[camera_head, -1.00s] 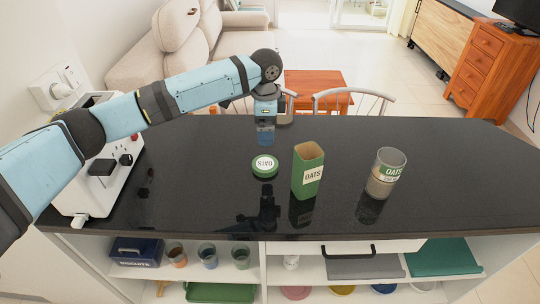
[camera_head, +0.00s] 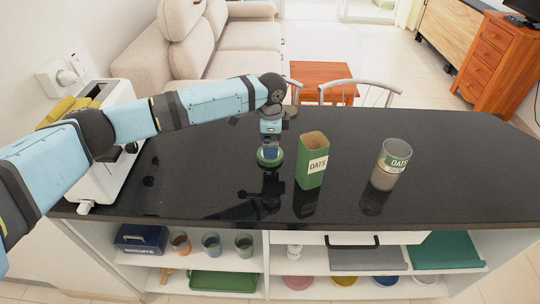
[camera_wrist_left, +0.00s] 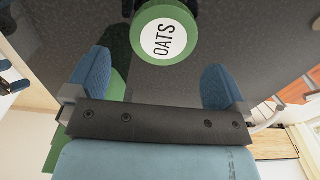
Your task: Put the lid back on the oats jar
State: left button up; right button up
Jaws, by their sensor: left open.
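The green lid (camera_head: 270,161) with a white OATS label lies flat on the dark counter. My left gripper (camera_head: 269,149) points down over it, open and empty. In the left wrist view the lid (camera_wrist_left: 165,32) shows beyond the fingertips, in line with the gap between the two blue fingers. In the head view the gripper hides part of the lid. The glass oats jar (camera_head: 384,178) stands upright at the right, with no lid on it and pale contents in its lower part.
A white toaster (camera_head: 119,150) is at the counter's left end. The counter (camera_head: 450,160) is clear right of the jar. Shelves below hold cups and boxes.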

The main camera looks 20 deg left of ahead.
pick_arm(q)
jog(key=f, duration=0.5)
jog(key=shift+w+a+f, duration=0.1)
jog(key=shift+w+a, duration=0.05)
jog(key=shift+a, duration=0.05)
jog(key=c, duration=0.8)
